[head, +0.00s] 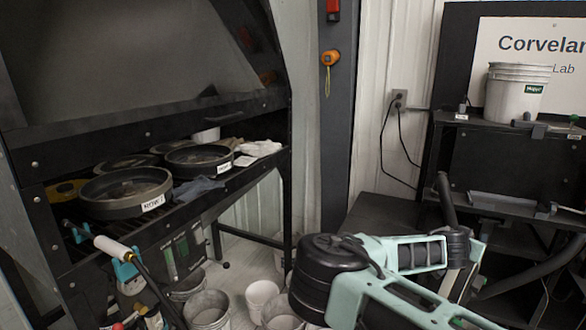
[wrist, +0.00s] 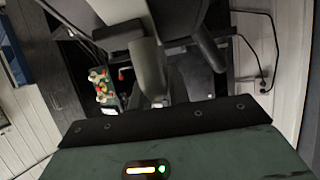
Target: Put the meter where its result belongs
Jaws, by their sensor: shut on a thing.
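A dark green housing with a black bolted edge, which I take to be the meter (wrist: 215,155), fills the bottom of the wrist view. A small panel on it shows a yellow bar and a green light. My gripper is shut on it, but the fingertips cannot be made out. In the head view my mint and black arm reaches across the lower right, and I cannot make out the meter there. Round dark pans with white labels, a near one (head: 125,190) and a farther one (head: 198,158), sit on the left bench; their lettering is too small to read.
A white bucket (head: 515,95) with a green label stands on the right-hand stand, beside a Corvelan Lab sign (head: 545,50). Several pale buckets (head: 207,309) stand on the floor. A dark post (head: 335,150) and wall outlet (head: 398,98) lie between the benches.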

